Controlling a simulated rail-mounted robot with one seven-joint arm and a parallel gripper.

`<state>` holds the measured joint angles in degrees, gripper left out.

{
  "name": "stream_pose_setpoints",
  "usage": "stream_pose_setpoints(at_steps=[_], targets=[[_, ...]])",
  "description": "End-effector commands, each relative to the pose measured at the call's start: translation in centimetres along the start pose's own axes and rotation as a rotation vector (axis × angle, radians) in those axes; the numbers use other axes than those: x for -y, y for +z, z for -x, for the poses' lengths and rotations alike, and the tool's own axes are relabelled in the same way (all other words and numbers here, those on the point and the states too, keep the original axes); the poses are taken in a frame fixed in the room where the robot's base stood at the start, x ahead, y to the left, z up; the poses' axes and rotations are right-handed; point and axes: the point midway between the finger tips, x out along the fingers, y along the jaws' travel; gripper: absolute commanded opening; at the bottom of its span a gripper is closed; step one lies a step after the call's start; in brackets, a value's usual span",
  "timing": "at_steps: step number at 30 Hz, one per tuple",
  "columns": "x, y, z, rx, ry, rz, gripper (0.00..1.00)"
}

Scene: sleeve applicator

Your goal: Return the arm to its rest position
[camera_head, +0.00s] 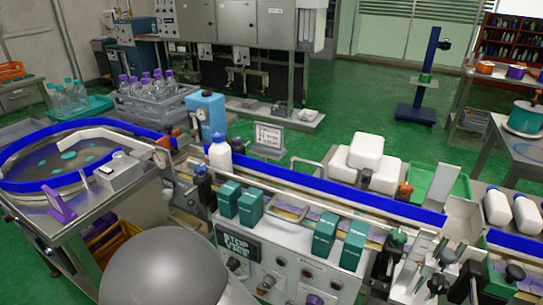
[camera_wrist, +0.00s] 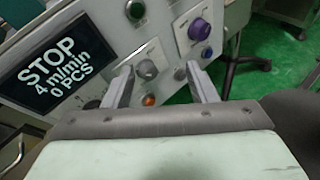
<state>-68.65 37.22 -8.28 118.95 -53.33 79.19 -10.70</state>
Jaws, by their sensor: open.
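My gripper (camera_wrist: 160,70) is open in the wrist view, its two grey fingers spread with nothing between them. It points at the front panel of the machine, and a grey knob (camera_wrist: 147,68) shows between the fingers. I cannot tell how far the fingertips are from the panel. A display (camera_wrist: 60,70) reading STOP, 4 m/min, 0 PCS is left of the fingers; it also shows in the head view (camera_head: 240,247). A rounded grey part of my own arm (camera_head: 165,270) fills the lower left of the head view. The fingers are not visible there.
A purple knob (camera_wrist: 199,30) and an orange button (camera_wrist: 149,99) are close to the fingers. Above the panel runs a conveyor with blue rails (camera_head: 330,190), several teal boxes (camera_head: 325,232) and a white bottle (camera_head: 219,155).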

Motion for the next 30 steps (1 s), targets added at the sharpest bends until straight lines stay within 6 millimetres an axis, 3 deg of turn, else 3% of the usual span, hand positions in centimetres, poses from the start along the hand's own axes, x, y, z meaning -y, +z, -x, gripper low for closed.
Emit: stream_pose_setpoints(at_steps=[1,6,12,15,21,30], targets=[[0.8,4.3,-2.0,-0.065,-0.147,-0.098,0.52],[5.7,12.7,-6.1,-0.264,-0.574,-0.455,0.52],[10.9,20.2,-6.9,-0.445,-0.978,-0.969,0.52],[12.5,22.9,-6.4,-0.506,-1.117,-1.222,0.52],[13.9,25.6,-5.8,-0.563,-1.253,-1.561,0.52],[14.1,25.9,-5.7,-0.574,-1.279,-1.636,0.52]])
